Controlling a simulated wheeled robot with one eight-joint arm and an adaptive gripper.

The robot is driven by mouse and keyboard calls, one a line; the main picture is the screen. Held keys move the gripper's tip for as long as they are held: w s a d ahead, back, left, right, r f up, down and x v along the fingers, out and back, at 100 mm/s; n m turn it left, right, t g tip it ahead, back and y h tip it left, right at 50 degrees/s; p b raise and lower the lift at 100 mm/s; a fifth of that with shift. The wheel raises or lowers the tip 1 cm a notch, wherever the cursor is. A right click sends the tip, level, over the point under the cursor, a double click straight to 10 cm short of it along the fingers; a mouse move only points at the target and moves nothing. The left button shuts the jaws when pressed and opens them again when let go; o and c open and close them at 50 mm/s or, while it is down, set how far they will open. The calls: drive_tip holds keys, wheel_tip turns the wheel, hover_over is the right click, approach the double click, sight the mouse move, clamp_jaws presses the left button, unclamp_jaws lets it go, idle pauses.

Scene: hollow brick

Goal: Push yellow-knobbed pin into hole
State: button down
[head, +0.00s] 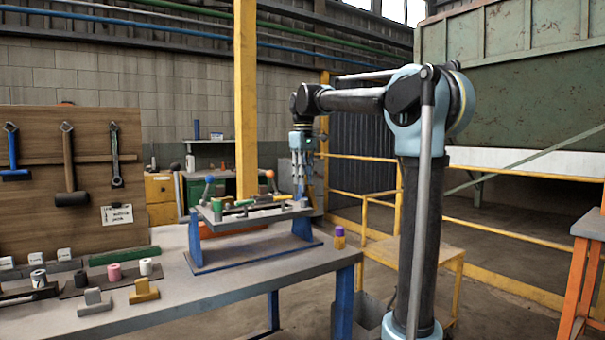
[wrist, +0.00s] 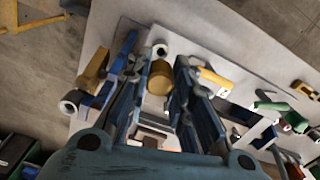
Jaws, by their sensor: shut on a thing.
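My gripper (head: 303,196) points down at the right end of the raised plate (head: 250,221) on the workbench. In the wrist view, my gripper (wrist: 160,66) has its two dark blue fingers on either side of a round yellow knob (wrist: 160,78), and it is shut on it. The knob looks like the yellow-knobbed pin's top. The pin's shaft is hidden below the knob. I cannot see the hole or tell how deep the pin sits. In the head view the fingers hide the knob.
The plate stands on blue legs and carries several small parts, among them a green cylinder (head: 217,208). A blue ball (head: 210,180) and an orange ball (head: 270,174) rise behind it. A purple-topped yellow piece (head: 339,237) stands at the bench's right edge. Blocks crowd the bench's left.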

drive_tip(key=shift+f, duration=0.4)
drive_tip(key=shift+s+d+f, duration=0.1)
drive_tip(key=shift+s+f, duration=0.05)
drive_tip(key=shift+f, duration=0.35)
drive_tip(key=shift+f, duration=1.7)
idle(1.6)
drive_tip(key=c, duration=1.3)
unclamp_jaws()
drive_tip(key=shift+c, duration=0.2)
wheel_tip(320, 180, up, 12)
drive_tip(key=shift+f, duration=0.1)
